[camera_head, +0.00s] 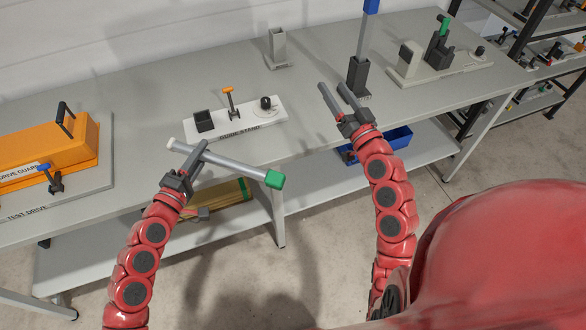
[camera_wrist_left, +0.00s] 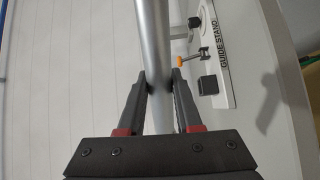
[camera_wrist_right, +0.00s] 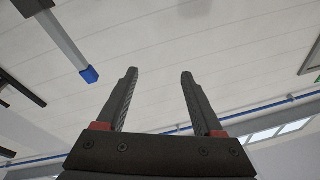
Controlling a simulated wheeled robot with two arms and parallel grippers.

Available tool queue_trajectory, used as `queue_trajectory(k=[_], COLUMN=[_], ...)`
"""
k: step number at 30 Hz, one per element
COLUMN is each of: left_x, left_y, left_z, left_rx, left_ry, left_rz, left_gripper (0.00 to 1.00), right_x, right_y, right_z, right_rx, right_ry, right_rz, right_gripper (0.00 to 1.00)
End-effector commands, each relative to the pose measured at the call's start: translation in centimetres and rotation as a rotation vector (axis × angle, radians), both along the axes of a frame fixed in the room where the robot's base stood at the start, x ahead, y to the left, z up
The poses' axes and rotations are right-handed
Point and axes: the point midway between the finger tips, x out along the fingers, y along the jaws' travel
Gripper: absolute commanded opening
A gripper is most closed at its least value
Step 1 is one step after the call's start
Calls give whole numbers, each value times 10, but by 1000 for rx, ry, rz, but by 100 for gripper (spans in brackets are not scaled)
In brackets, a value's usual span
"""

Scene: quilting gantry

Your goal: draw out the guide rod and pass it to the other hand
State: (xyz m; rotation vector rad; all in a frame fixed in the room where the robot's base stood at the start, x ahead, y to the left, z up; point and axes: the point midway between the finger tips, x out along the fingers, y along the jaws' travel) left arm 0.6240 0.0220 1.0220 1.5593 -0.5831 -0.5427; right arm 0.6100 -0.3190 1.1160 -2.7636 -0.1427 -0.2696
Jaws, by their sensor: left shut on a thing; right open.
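My left gripper (camera_head: 199,154) is shut on the guide rod (camera_head: 235,167), a silver rod with a green end to the right and a pale tip to the left. The rod is held tilted in the air in front of the table. In the left wrist view the rod (camera_wrist_left: 155,45) passes between the fingertips (camera_wrist_left: 160,84). The white guide stand (camera_head: 242,122) lies on the table behind it, with a black square block, an orange-handled clamp and a black knob. My right gripper (camera_head: 333,95) is open and empty, to the right of the rod's green end and apart from it.
A blue-topped upright bar (camera_head: 365,38) stands in a dark holder behind my right gripper; it also shows in the right wrist view (camera_wrist_right: 68,45). A grey open holder (camera_head: 278,46), an orange cover (camera_head: 45,158) and a green-handled fixture (camera_head: 438,50) are on the table (camera_head: 140,100).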

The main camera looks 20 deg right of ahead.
Motion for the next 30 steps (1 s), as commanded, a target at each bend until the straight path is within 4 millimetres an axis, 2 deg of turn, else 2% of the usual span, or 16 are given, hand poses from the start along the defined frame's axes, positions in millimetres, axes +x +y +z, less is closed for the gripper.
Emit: queue_trajectory(k=[1, 5, 9, 13, 18, 23, 30], left_x=[0, 0, 0, 0, 0, 0, 0], left_y=[0, 0, 0, 0, 0, 0, 0], left_z=[0, 0, 0, 0, 0, 1, 0], left_rx=[-1, -1, -1, -1, -1, -1, -1], left_ry=[-1, -1, -1, -1, -1, -1, -1], left_rz=[0, 0, 0, 0, 0, 0, 0], left_gripper=[0, 0, 0, 0, 0, 0, 0], right_x=[-4, -26, -65, -103, -133, -136, -114], right_y=[15, 68, 117, 147, 162, 172, 200], right_z=[5, 5, -11, -31, -49, -57, -73], right_rx=[-37, -163, -330, -476, -587, -612, -609], right_ry=[26, 116, 219, 299, 363, 378, 380], right_rz=[70, 296, 521, 679, 789, 820, 825], right_gripper=[69, 69, 69, 69, 69, 69, 69])
